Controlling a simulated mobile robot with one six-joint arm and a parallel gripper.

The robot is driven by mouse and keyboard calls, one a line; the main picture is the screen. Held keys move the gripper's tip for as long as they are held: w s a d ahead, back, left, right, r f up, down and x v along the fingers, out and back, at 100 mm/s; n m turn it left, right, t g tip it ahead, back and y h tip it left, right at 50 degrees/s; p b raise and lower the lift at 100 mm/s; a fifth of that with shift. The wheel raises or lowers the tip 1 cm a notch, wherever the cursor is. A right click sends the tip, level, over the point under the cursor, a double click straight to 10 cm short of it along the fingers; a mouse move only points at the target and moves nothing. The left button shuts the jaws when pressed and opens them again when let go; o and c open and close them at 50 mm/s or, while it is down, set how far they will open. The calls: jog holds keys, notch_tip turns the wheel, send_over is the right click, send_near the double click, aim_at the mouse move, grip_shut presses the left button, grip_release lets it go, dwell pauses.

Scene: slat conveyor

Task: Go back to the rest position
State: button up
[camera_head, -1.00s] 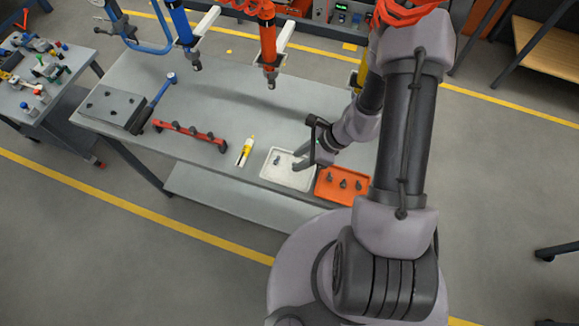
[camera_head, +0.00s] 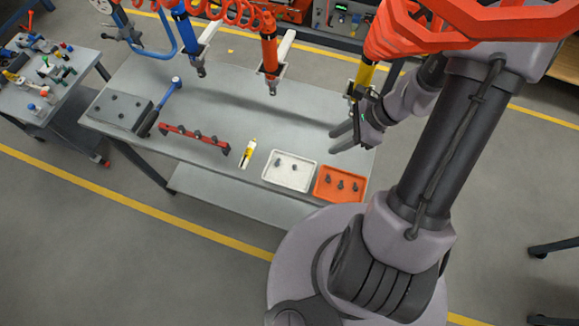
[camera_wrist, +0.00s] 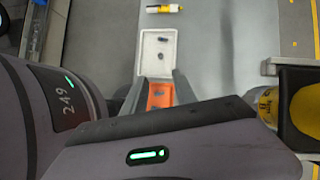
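My gripper (camera_head: 341,139) is raised above the right end of the grey workbench (camera_head: 235,110), to the upper right of the trays. Its two fingers are apart with nothing between them; in the wrist view (camera_wrist: 160,88) they also stand apart, with the orange tray showing below. The white tray (camera_head: 270,178) lies on the bench with two small dark parts in it. The orange tray (camera_head: 319,194) beside it holds several small dark parts.
A blue tool (camera_head: 187,42), an orange tool (camera_head: 269,55) and a yellow tool (camera_head: 366,74) hang above the bench; the yellow one is close to my gripper. A yellow-and-white tube (camera_head: 248,153), a red bar (camera_head: 195,137) and a grey block (camera_head: 119,108) lie on the bench.

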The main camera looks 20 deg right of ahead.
jog(key=a+r+n+h+b, duration=0.35)
jog(key=a+n+b, duration=0.55)
jog(key=b, duration=0.3)
jog(key=s+a+r+n+t+b, duration=0.2)
jog(key=s+a+n+b, duration=0.3)
jog(key=s+n+b, duration=0.3)
jog(key=shift+s+r+n+t+h+b, duration=0.3)
jog(key=shift+s+r+n+t+h, duration=0.1)
jog(key=shift+t, duration=0.3)
jog(key=shift+a, duration=0.1)
